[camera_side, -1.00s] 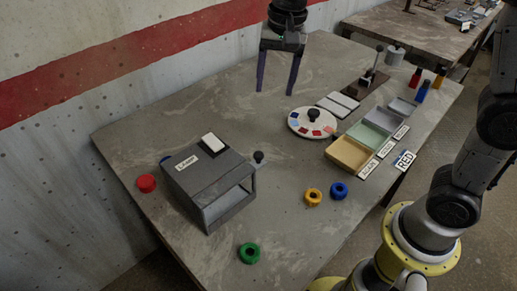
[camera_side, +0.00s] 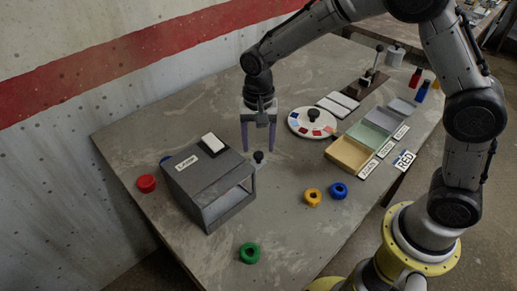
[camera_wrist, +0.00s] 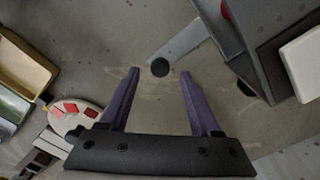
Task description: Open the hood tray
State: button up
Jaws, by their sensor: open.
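The hood (camera_side: 203,182) is a dark grey box with an open-looking window in its near side, at the left of the table; it also shows at the upper right of the wrist view (camera_wrist: 257,45). A black round knob (camera_side: 258,156) stands beside its right side. In the wrist view the knob (camera_wrist: 160,67) sits at the end of a grey strip (camera_wrist: 183,42) running towards the hood. My gripper (camera_side: 259,149) is open and empty, pointing down, its purple fingertips close to the knob. In the wrist view the knob lies between the fingertips (camera_wrist: 160,74); contact cannot be told.
A white block (camera_side: 214,143) sits on the hood. A red cap (camera_side: 147,183), green ring (camera_side: 249,253), yellow ring (camera_side: 313,197) and blue ring (camera_side: 338,190) lie around. A white dial (camera_side: 301,128) and coloured bins (camera_side: 349,155) stand to the right.

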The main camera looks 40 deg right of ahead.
jog(key=shift+f, duration=1.4)
grip_shut()
jog(key=shift+d+r, duration=0.1)
dwell(0.4)
